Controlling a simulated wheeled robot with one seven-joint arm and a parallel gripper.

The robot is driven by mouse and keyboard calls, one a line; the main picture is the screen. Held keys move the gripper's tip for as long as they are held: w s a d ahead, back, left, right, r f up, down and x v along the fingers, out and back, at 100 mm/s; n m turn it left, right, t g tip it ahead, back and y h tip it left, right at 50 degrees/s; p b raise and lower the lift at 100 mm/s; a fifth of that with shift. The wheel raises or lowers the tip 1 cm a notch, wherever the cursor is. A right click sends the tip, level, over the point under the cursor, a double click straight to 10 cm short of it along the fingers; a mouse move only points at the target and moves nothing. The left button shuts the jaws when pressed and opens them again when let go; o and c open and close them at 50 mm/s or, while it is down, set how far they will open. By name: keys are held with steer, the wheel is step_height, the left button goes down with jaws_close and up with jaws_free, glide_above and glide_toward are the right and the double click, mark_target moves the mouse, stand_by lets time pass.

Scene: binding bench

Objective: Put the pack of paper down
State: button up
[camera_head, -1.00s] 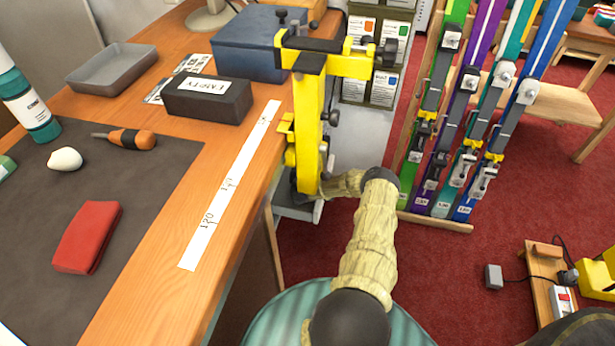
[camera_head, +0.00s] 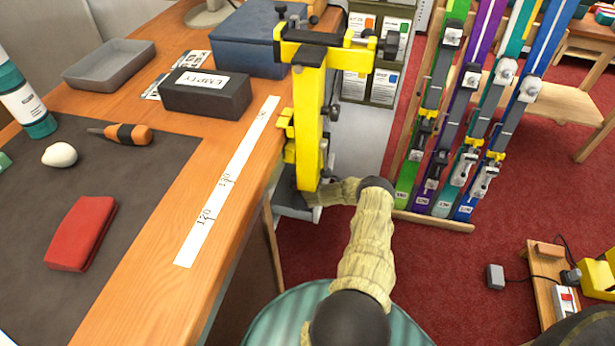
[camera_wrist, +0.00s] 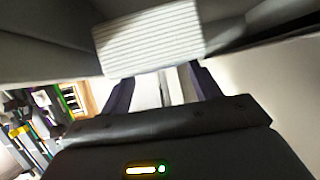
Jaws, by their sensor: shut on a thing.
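The pack of paper (camera_wrist: 150,38) shows in the wrist view as a pale block with fine parallel lines, at the top middle. My gripper (camera_wrist: 163,88) is shut on it, with its dark fingers to either side of a pale strip just below the lined face. Dark grey surfaces lie to the left and right of the pack; I cannot tell whether it touches them. In the head view my arm reaches below bench height behind the yellow clamp-like post (camera_head: 308,130), so my gripper and the pack are hidden there.
The wooden bench (camera_head: 150,260) holds a black box marked EMPTY (camera_head: 205,105), a blue box (camera_head: 250,40), a grey tray (camera_head: 110,72), a screwdriver (camera_head: 125,134) and a red cloth-like item (camera_head: 80,233). Skis (camera_head: 430,130) stand in a rack at right. Red floor (camera_head: 430,270) is open between.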

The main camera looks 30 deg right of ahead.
steer(key=o, duration=1.5)
steer(key=shift+r+p, duration=0.4)
steer(key=shift+r, duration=0.15)
steer(key=p+v, duration=0.3)
steer(key=v, duration=0.9)
